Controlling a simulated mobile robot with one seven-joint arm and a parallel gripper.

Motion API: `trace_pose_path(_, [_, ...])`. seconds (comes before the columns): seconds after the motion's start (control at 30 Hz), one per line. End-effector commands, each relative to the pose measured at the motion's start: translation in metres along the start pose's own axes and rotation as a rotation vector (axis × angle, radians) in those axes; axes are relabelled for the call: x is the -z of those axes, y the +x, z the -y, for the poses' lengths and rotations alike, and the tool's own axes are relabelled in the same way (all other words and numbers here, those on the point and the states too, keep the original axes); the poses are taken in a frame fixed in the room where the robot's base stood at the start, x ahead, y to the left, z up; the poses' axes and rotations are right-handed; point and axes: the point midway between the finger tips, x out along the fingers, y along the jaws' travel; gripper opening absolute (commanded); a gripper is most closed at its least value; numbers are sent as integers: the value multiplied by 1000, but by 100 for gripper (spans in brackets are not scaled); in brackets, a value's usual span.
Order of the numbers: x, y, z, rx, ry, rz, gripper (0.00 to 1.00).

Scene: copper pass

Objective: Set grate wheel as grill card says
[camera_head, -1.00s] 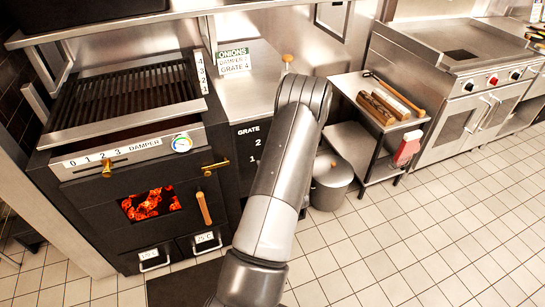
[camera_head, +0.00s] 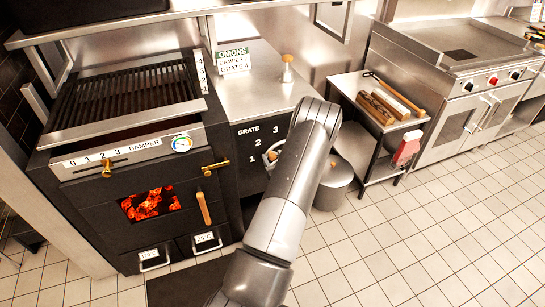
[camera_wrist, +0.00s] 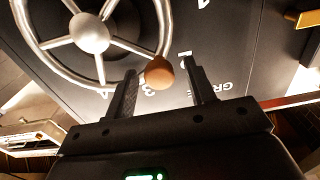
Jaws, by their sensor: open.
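The grill card (camera_head: 233,60) stands on the steel counter and reads ONIONS, GRATE 4; its damper figure is too small to read surely. The grate wheel (camera_head: 267,158) is on the dark panel marked GRATE with numbers 1, 2 and 3, mostly hidden behind my arm in the head view. In the wrist view its hub (camera_wrist: 90,33), spokes and rim show at upper left. Its round orange-brown knob (camera_wrist: 159,72) lies between the fingertips of my gripper (camera_wrist: 160,78), near the 3. My gripper is open; whether it touches the knob I cannot tell.
The grill (camera_head: 125,100) with glowing coals, damper lever (camera_head: 106,168) and brass-and-wood door handle (camera_head: 203,208) stands left of the panel. A lidded bin (camera_head: 335,185) and a side table (camera_head: 350,83) with logs stand right. The tiled floor at right is clear.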

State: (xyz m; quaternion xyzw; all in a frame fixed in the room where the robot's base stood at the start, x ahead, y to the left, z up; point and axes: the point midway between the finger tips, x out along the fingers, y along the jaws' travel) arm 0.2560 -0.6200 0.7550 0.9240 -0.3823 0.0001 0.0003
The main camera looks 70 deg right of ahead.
Motion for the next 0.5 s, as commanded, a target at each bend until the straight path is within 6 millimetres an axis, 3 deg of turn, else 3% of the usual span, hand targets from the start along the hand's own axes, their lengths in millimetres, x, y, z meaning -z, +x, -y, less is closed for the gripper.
trace_pose_path(0.4, [0, 11, 0, -1, 1, 0, 50])
trace_pose_path(0.5, [0, 11, 0, -1, 1, 0, 43])
